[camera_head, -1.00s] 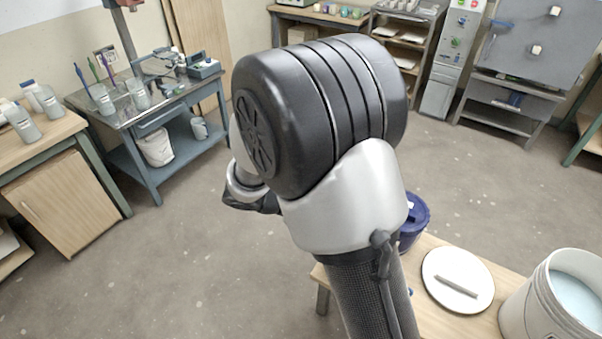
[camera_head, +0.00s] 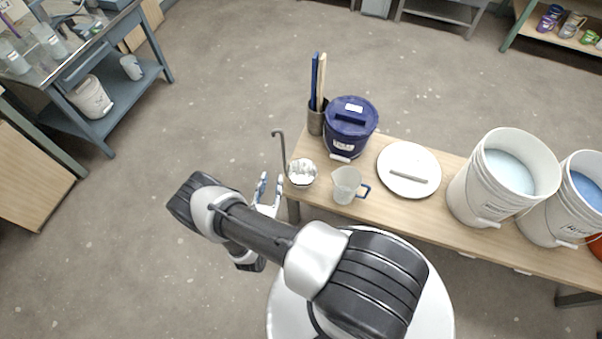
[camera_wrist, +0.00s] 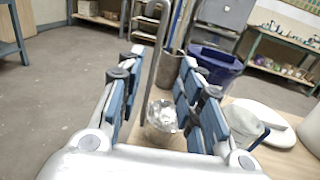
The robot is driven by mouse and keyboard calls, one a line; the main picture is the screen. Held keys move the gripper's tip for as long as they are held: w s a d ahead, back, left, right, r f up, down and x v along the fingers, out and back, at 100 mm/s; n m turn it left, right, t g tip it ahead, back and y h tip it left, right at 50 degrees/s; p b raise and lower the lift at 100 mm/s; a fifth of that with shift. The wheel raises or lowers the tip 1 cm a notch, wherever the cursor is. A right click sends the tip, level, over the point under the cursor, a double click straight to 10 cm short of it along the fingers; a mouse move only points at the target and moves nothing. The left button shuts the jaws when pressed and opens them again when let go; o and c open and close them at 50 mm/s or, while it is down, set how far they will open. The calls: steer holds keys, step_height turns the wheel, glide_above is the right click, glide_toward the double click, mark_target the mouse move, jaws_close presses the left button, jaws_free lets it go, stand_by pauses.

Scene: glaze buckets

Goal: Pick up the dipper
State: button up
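The dipper is a shiny metal cup (camera_head: 302,173) with a tall thin handle hooked at the top. It is at the left end of the wooden bench (camera_head: 437,218). My gripper (camera_head: 268,188) is just left of the dipper, beyond the bench's end. In the wrist view my gripper (camera_wrist: 161,65) is open, its blue-padded fingers spread wide. The dipper's cup (camera_wrist: 163,117) and upright handle show between the fingers, ahead of them. Nothing is held, and I see no contact.
A clear jug (camera_head: 346,186) stands right of the dipper. Behind are a holder (camera_head: 316,121) with tall sticks and a lidded blue bucket (camera_head: 350,129).

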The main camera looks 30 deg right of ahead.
steer(key=b, duration=0.2)
glide_toward(282, 144)
steer(key=x, duration=0.4)
steer(key=shift+w+d, duration=0.1)
steer(key=shift+d, duration=0.25)
steer(key=shift+b+x, duration=0.95)
steer(key=shift+x, duration=2.1)
steer(key=shift+w+a, duration=0.1)
jaws_close()
